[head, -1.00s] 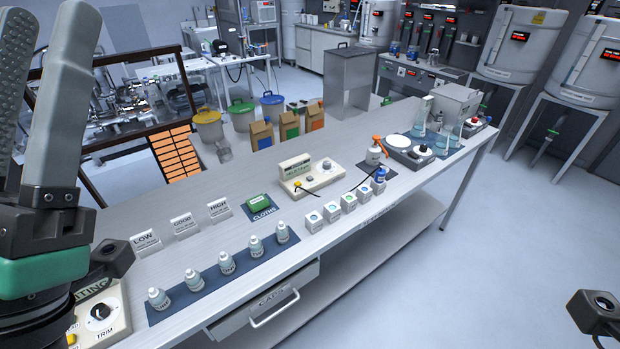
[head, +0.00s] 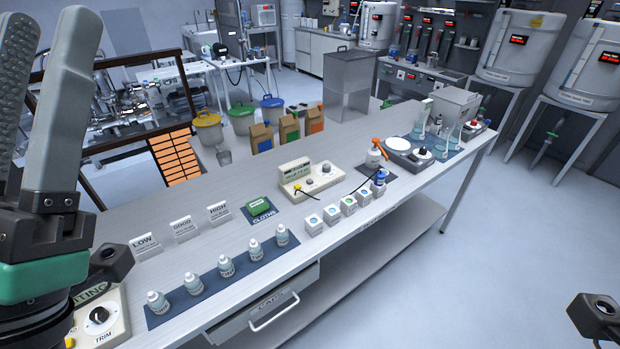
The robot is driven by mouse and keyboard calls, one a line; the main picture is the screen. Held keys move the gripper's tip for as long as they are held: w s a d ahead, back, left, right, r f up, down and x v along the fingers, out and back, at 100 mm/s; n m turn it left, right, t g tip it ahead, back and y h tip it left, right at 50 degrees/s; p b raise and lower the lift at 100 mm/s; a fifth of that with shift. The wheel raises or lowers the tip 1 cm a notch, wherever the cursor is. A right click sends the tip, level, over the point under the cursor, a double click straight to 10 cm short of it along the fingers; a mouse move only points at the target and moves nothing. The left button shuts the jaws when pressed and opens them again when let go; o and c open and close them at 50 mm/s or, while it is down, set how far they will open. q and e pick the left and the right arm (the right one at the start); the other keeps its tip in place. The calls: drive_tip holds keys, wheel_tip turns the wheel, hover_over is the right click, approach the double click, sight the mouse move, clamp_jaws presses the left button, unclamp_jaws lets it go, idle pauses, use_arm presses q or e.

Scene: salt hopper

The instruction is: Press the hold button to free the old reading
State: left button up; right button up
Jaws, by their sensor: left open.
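A beige bench meter (head: 311,180) with a display window, a knob and a cable stands near the middle of the bench. A second beige box (head: 100,318) with a black knob marked TRIM and a yellow button (head: 70,343) sits at the lower left, partly hidden by my left arm. The lettering is too small to tell which control is the hold button. My left gripper (head: 48,25) is open and empty, raised upright at the left edge, close to the camera and apart from both boxes.
Several white bottles (head: 226,265) stand on a dark mat. LOW, GOOD and HIGH cards (head: 184,228), a green cloth pack (head: 259,206) and small white boxes (head: 331,214) are nearby. An orange-topped spray bottle (head: 375,157) stands farther right.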

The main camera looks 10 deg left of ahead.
idle(0.4)
use_arm(q)
clamp_jaws()
idle(1.6)
